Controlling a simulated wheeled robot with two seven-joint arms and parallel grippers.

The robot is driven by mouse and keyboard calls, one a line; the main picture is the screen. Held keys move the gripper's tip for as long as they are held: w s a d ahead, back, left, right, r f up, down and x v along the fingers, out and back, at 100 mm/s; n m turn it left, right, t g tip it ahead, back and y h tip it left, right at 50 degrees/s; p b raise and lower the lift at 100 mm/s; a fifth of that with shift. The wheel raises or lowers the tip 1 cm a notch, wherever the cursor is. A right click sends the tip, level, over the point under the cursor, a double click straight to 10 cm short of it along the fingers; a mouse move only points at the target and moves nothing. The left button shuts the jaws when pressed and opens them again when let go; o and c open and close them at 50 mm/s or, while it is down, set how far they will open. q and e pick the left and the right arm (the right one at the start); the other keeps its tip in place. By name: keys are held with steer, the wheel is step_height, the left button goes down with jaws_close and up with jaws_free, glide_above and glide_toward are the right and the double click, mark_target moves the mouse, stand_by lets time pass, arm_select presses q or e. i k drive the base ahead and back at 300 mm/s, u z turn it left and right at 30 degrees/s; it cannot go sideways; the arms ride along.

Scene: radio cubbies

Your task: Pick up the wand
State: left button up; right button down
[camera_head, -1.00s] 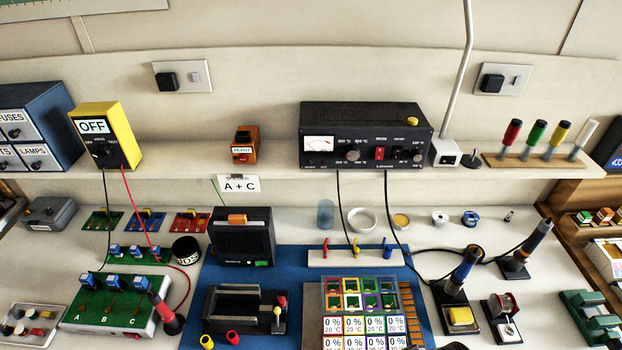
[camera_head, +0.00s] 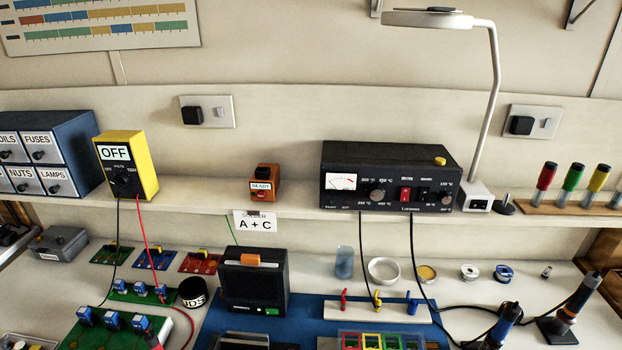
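No label marks out the wand, so I cannot tell which of three pen-like tools it is. A blue-handled tool (camera_head: 505,322) stands tilted at the lower right, cut by the bottom edge. A dark tool with an orange band (camera_head: 578,297) leans in a black stand further right. A red probe (camera_head: 153,340) is at the lower left by the green board, mostly cut off by the bottom edge. A red cable runs there from the yellow meter (camera_head: 122,165), which reads OFF. Neither of my grippers is in view.
A black control box (camera_head: 390,207) with cables stands on the shelf (camera_head: 220,207) beside a white lamp (camera_head: 493,120). A black radio-like box (camera_head: 254,285), a white rack (camera_head: 345,313) with coloured clips and small tins stand on the bench. Bare bench shows behind the tins.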

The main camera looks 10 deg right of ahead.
mark_target(592, 281)
steer(key=z, duration=1.45)
steer(key=k, duration=0.4)
steer(key=z, duration=0.45)
steer(key=i, duration=0.45)
steer(key=u, duration=0.05)
